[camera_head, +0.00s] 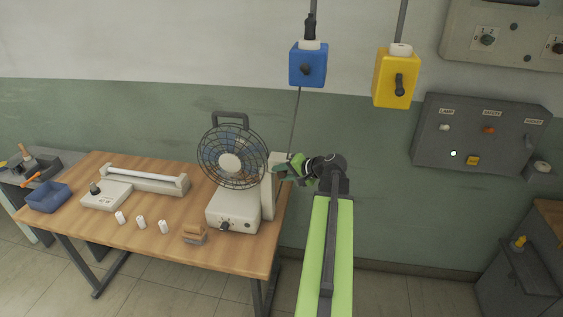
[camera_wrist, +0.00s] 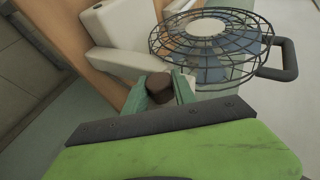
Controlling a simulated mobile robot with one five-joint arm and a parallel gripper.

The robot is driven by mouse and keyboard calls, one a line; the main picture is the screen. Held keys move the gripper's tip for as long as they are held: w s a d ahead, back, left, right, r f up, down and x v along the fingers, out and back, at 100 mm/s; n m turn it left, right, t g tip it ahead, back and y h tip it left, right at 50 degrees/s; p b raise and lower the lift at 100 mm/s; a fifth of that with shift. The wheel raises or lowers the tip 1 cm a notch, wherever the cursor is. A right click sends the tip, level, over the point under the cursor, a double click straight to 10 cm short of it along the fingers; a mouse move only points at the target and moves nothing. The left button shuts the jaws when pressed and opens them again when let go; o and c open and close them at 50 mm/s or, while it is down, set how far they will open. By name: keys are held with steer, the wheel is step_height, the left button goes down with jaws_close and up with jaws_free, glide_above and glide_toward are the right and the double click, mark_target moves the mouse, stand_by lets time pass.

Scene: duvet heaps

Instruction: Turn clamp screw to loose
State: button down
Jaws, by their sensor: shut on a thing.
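A table fan (camera_head: 229,163) with a wire cage and a carry handle stands on a white base at the right end of the wooden table. The clamp screw, a dark brown round knob (camera_wrist: 158,86), sits on the fan's white upright (camera_head: 268,204). My gripper (camera_head: 284,168) reaches in from the right at the top of this upright. In the wrist view my gripper (camera_wrist: 161,92) has its teal fingers on both sides of the knob, shut on it. In the head view the fingers hide the knob. I cannot tell how far the screw is turned.
The table (camera_head: 160,238) also holds a lamp bar (camera_head: 145,179), a small switch box (camera_head: 106,195), white cylinders and a wooden block (camera_head: 194,234). Blue (camera_head: 308,66) and yellow (camera_head: 391,85) switch boxes hang above, and a grey panel (camera_head: 480,133) is on the wall.

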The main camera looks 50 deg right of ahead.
steer(key=g+p, duration=0.1)
steer(key=p, duration=0.1)
steer(key=n+g+h+p, duration=0.1)
steer(key=g+p, duration=0.1)
steer(key=g+h+p, duration=0.1)
steer(key=p, duration=0.1)
steer(key=shift+r+g, duration=0.25)
steer(key=shift+g, duration=0.15)
steer(key=shift+f+n+g+h+p, duration=0.15)
steer(key=shift+n+g+h+p, duration=0.25)
steer(key=shift+g+h+p, duration=0.5)
steer(key=shift+f+g+h, duration=0.15)
steer(key=shift+g+h, duration=0.15)
steer(key=shift+g, duration=0.8)
steer(key=shift+s+n, duration=0.1)
steer(key=shift+n, duration=0.2)
steer(key=c, duration=1)
jaws_free()
